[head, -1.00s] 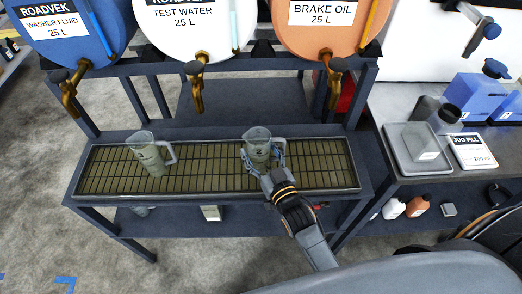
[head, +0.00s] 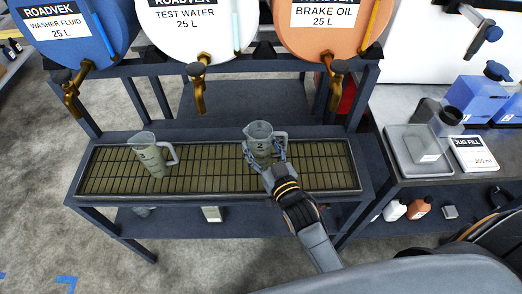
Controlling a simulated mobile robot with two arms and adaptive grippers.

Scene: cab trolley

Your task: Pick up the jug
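A clear grey jug marked 2 (head: 260,140) is at the middle right of the slatted drip tray (head: 208,176). My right gripper (head: 264,157) has its fingers around the jug's near side and is shut on it. The jug is upright and looks slightly raised above the tray; the gap under it is hidden by the gripper. A second similar jug (head: 152,155) stands on the tray at the left, its handle to the right. My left gripper is not in view.
Blue, white and orange drums with brass taps, including the white drum's tap (head: 198,90), hang over the tray's back. At the right, a bench holds a scale (head: 410,160), a jug-fill card (head: 474,154) and blue containers. The tray between the jugs is clear.

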